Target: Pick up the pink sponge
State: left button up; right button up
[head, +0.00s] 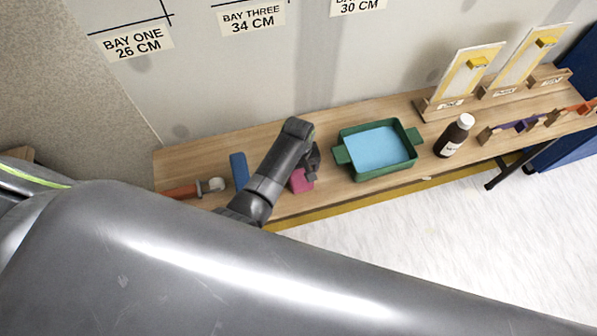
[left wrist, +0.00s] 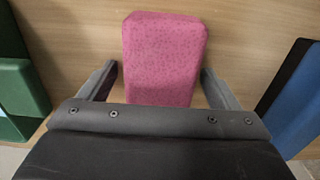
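The pink sponge (head: 300,183) lies on the wooden bench, partly hidden behind my left gripper (head: 311,164) in the head view. In the left wrist view the pink speckled sponge (left wrist: 164,55) is a block with rounded corners, its lower end hidden by the gripper body. My left gripper (left wrist: 160,78) is open, with one finger on either side of the sponge's near part. A gap shows at the left finger; at the right finger I cannot tell whether it touches. My right gripper is not in view.
A green tray (head: 341,153) with blue liquid stands right of the sponge. A blue block (head: 239,171) and an orange-handled tool (head: 185,190) lie to its left. A brown bottle (head: 454,136) and stands with yellow-edged panels (head: 467,72) are farther right.

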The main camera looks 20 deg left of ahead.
pick_arm(q)
jog(key=c, duration=1)
jog(key=shift+r, duration=0.1)
notch_tip(320, 180, up, 10)
jog(key=shift+f+p, duration=0.1)
jog(key=shift+p, duration=0.7)
jog(key=o, duration=0.5)
jog(key=c, duration=0.5)
